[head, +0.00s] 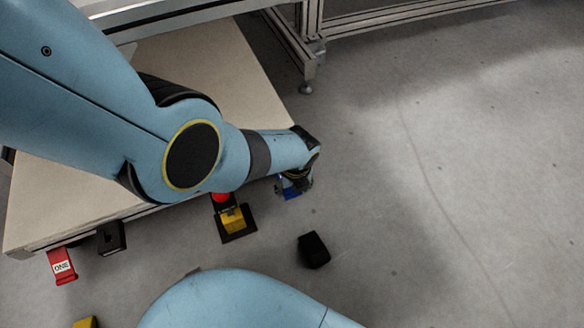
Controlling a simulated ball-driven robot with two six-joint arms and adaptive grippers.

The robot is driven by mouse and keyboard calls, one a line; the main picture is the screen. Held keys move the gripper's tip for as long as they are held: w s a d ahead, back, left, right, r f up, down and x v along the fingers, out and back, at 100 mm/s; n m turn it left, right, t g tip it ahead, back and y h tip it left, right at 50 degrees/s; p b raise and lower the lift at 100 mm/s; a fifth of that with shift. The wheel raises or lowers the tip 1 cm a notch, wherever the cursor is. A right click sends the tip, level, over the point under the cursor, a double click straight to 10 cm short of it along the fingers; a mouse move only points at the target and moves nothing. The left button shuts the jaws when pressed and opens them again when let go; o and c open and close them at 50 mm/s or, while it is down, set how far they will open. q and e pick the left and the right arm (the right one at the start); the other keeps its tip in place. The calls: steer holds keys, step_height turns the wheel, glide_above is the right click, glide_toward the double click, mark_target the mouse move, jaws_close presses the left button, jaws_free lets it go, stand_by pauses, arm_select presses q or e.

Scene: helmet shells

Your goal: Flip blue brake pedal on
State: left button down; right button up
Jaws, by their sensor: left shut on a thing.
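My left gripper (297,184) is at the end of the left arm, just past the right edge of the table's front side. A small blue part (287,190), which looks like the blue brake pedal, shows at the gripper. The gripper is shut on it. The wrist and fingers hide most of the pedal, so I cannot tell its exact pose or whether it is flipped. My right gripper is out of view.
A pale table (200,60) lies under my left arm. Along its front are a red pedal marked ONE (63,266), a black box (112,238) and a yellow pedal on a black base (234,219). A black block (314,250) lies nearby. The right floor is clear.

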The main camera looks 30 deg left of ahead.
arm_select(q)
steer(key=shift+s+d+f, duration=0.2)
steer(key=shift+s, duration=0.25)
steer(key=shift+s+d+f, duration=0.2)
steer(key=shift+s, duration=0.25)
steer(key=shift+c, duration=2)
jaws_free()
steer(key=shift+w+a+r, duration=0.1)
steer(key=shift+w+r, duration=0.15)
steer(key=shift+w, duration=0.1)
step_height(320, 180, up, 7)
steer(key=shift+s+d, duration=0.4)
steer(key=shift+d, duration=0.05)
